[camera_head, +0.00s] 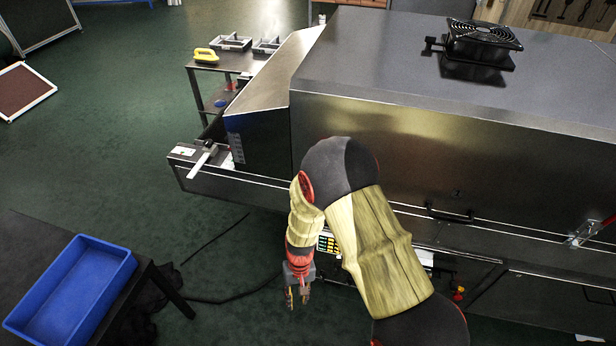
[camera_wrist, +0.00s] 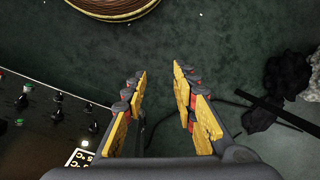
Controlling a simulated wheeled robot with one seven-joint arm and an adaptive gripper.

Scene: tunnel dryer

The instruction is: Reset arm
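My gripper (camera_head: 297,294) hangs at the end of my bent arm, in front of the metal dryer (camera_head: 400,140), pointing down. In the wrist view my gripper (camera_wrist: 160,75) has its two yellow-padded fingers spread apart. Nothing is between them except a view of the green floor. The gripper looks clear of the dryer and holds nothing.
A blue bin (camera_head: 75,290) stands on a dark table at the lower left. A side table (camera_head: 235,70) with trays and a yellow object stands behind. A control panel (camera_wrist: 50,115) is close to my gripper. A cable (camera_head: 215,300) lies on the floor.

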